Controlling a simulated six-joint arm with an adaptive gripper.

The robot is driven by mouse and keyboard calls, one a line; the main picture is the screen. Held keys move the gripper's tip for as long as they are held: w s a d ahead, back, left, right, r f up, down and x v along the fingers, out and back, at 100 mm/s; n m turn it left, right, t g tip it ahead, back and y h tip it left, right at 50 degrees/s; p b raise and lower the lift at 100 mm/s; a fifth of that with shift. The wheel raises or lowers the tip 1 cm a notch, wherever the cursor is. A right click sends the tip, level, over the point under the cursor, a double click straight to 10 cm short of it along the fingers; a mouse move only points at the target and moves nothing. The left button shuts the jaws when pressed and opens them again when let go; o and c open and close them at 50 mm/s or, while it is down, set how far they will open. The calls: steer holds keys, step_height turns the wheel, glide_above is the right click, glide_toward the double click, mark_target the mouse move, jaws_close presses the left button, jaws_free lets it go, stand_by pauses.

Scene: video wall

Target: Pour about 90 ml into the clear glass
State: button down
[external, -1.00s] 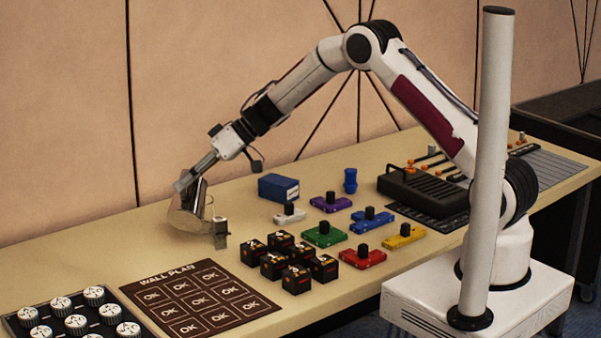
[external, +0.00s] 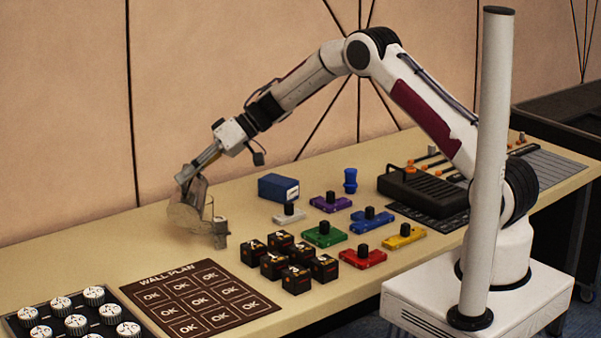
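The glass is small and greyish and appears to stand upright on the table. I cannot tell whether the jug touches it. No stream of liquid can be made out, and the level in the glass is too small to see.
Black cubes (external: 290,262) and a dark wall-plan mat (external: 195,298) lie in front. A blue box (external: 278,188), a blue cup-like item (external: 350,181) and coloured switch blocks (external: 324,236) stand to the right. A tray of white knobs (external: 14,321) is at front left.

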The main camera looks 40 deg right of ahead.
mark_target(187, 199)
steer(key=shift+w+d+r+m+g+y+b, duration=0.5)
steer(key=shift+w+d+r+b, duration=0.35)
steer(key=shift+w+d+b, duration=0.4)
stand_by(1.8)
steer(key=shift+s+a+r+y+b, duration=0.1)
steer(key=shift+s+r+y+b, duration=0.05)
steer(key=shift+y+b, duration=0.2)
steer(key=shift+s+a, duration=0.1)
steer(key=s+a+f+h, duration=0.1)
steer(key=s+a+f+n+t+h, duration=0.1)
steer(key=s, duration=0.1)
steer(key=shift+s+a+f+h, duration=0.15)
steer(key=shift+a+f+h, duration=0.15)
steer(key=shift+a, duration=0.1)
steer(key=shift+s+f+n+t, duration=0.1)
steer(key=shift+f+n+t, duration=0.15)
steer(key=shift+n+t, duration=0.05)
steer(key=shift+s+a, duration=0.1)
steer(key=shift+a, duration=0.05)
stand_by(0.4)
steer(key=shift+s+a+f+n+h, duration=0.1)
steer(key=shift+s+a+n+h, duration=0.1)
steer(key=shift+s+n+h, duration=0.25)
steer(key=shift+w+t, duration=0.15)
steer(key=shift+t, duration=0.15)
steer(key=shift+a+f+h, duration=0.1)
steer(key=shift+f+h, duration=0.15)
steer(key=shift+h, duration=0.05)
